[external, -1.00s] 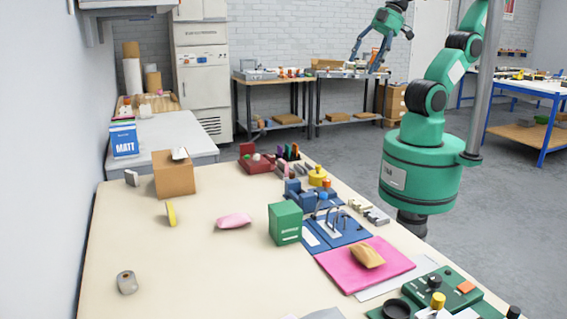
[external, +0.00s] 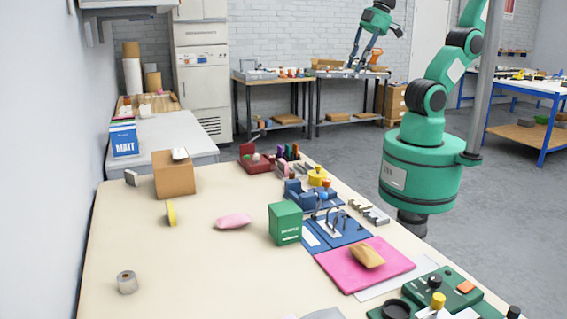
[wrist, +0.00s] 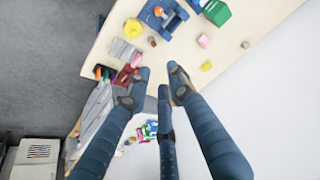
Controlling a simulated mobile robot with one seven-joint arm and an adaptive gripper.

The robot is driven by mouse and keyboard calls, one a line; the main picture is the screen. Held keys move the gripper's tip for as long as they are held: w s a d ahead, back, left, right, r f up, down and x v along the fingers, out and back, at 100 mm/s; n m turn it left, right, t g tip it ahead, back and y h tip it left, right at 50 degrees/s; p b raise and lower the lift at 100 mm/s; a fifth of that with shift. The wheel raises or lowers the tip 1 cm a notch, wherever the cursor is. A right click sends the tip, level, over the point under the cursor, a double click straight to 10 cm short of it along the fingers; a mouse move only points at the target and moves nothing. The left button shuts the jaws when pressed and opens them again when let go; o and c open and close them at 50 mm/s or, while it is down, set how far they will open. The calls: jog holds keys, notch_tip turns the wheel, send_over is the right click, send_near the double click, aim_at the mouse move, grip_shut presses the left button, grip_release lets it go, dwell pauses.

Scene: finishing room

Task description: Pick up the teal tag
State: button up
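I cannot make out a teal tag in either view. My gripper (external: 364,55) is at the upper right of the external view, high up, away from the cream table (external: 130,245). In the wrist view my gripper (wrist: 155,86) shows three dark blue fingers spread apart, open, with nothing between them. Below it are the table's far end and the shelf beyond.
A cardboard box (external: 175,176) stands at the table's back left. Blue fixtures, a red holder (external: 254,162) and a pink mat (external: 340,278) with a tan pouch (external: 367,255) line the right side. The left front is mostly clear, apart from a grey roll (external: 127,282).

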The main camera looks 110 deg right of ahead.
jog(key=w+d+f+m+g, duration=0.2)
jog(key=w+d+f+m, duration=0.3)
jog(key=d, duration=0.4)
jog(key=w+d+f+m+g, duration=0.1)
jog(key=w+d+f+m, duration=0.4)
jog(key=d, duration=0.4)
jog(key=d+f+m+g+y, duration=0.1)
jog(key=d+f+m, duration=0.5)
jog(key=d+f, duration=1)
jog(key=shift+d+g+y+p, duration=0.3)
jog(key=shift+d+g+p, duration=0.2)
jog(key=shift+d, duration=0.7)
jog(key=shift+f, duration=0.15)
jog(key=b, duration=0.1)
send_over(288, 152)
jog(key=d, duration=0.2)
notch_tip(288, 152, down, 8)
jog(key=shift+s+f, duration=0.25)
jog(key=shift+s, duration=0.15)
